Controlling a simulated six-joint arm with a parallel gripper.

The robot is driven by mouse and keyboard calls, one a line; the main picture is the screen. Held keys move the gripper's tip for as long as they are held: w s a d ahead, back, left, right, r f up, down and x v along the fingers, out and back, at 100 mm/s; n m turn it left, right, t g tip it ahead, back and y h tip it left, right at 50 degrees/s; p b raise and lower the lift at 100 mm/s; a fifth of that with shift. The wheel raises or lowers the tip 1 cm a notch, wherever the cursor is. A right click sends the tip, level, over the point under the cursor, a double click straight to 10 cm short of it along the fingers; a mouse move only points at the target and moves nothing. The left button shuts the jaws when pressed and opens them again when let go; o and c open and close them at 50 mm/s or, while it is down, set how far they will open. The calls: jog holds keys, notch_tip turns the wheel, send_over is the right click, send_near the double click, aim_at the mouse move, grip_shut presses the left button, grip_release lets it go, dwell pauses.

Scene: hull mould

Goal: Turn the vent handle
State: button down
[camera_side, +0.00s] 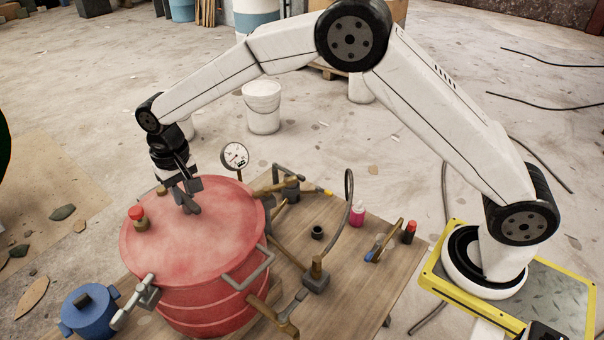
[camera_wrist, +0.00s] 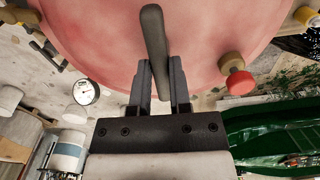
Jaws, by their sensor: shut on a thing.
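The large red pot (camera_side: 165,255) stands on the wooden table, its round red lid on top. My gripper (camera_side: 186,200) points down at the lid, near its far side. In the wrist view, a dark grey bar, the vent handle (camera_wrist: 153,30), runs between the two fingers of my gripper (camera_wrist: 159,80). The fingers are shut on the handle, one on each side. In the side view, the fingers partly cover the handle, and its base is hidden.
A red-capped fitting (camera_side: 137,217) stands on the lid's left, and a pressure gauge (camera_side: 235,156) rises behind the pot. Clamps and pipe fittings ring the rim. A blue pot (camera_side: 90,314) is at lower left. Small bottles, including a pink one (camera_side: 357,214), stand right.

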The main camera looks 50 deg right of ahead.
aim_at(185, 195)
jog(key=shift+n, duration=0.3)
jog(key=c, duration=0.6)
grip_release()
jog(key=shift+o, duration=0.2)
jog(key=shift+r, duration=3.9)
jog(key=shift+d, duration=0.1)
